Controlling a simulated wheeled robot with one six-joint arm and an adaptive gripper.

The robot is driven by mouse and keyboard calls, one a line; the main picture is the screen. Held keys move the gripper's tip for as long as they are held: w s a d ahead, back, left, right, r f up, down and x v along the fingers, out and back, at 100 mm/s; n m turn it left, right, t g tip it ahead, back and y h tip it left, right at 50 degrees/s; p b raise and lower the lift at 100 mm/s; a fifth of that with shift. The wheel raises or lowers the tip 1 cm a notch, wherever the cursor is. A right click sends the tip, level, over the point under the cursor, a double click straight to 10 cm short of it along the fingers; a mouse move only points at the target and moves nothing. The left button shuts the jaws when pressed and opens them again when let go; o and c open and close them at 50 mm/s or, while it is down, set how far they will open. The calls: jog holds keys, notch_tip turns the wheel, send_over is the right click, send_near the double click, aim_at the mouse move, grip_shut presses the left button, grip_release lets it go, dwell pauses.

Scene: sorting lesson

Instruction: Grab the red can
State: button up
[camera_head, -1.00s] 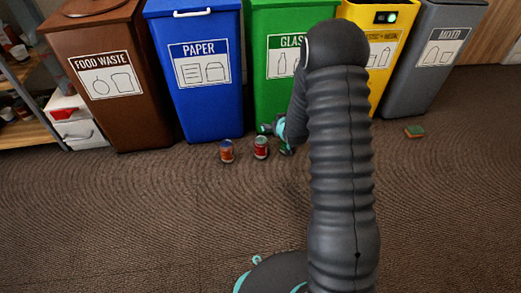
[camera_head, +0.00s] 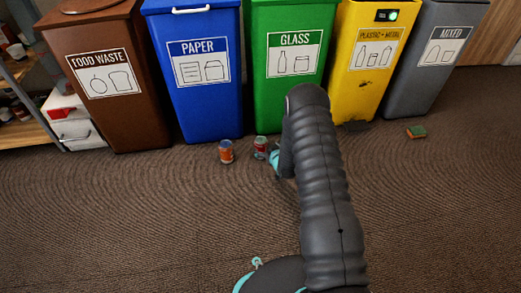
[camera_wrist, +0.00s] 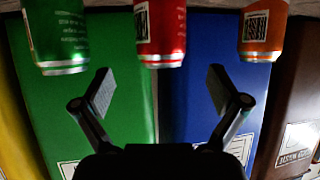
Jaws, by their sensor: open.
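The red can (camera_head: 260,146) stands on the carpet in front of the bins, between the blue and green ones. In the wrist view, which looks inverted, the red can (camera_wrist: 160,30) is at the top middle, its top edge cut off by the frame. My gripper (camera_wrist: 158,88) is open and empty, its two fingers spread on either side of the line to the red can, which is beyond the tips. In the head view my arm hides most of the gripper, close to the can's right side.
An orange can (camera_head: 226,152) stands left of the red one. A green can (camera_wrist: 56,35) stands on its other side, hidden by my arm in the head view. The blue bin (camera_head: 205,110) and green bin (camera_head: 262,105) stand close behind. A small green-brown item (camera_head: 416,132) lies at right.

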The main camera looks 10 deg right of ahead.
aim_at(263, 147)
jog(key=shift+x, duration=1.2)
jog(key=x, duration=0.2)
jog(key=b+x, duration=0.1)
jog(key=x, duration=0.1)
jog(key=shift+s+a+f, duration=0.1)
jog(key=shift+s+f, duration=0.15)
jog(key=shift+w+a+f, duration=0.1)
jog(key=shift+w+f, duration=0.1)
jog(key=shift+w, duration=0.4)
jog(key=shift+c, duration=0.2)
jog(key=c, duration=0.8)
jog(key=shift+c, duration=0.2)
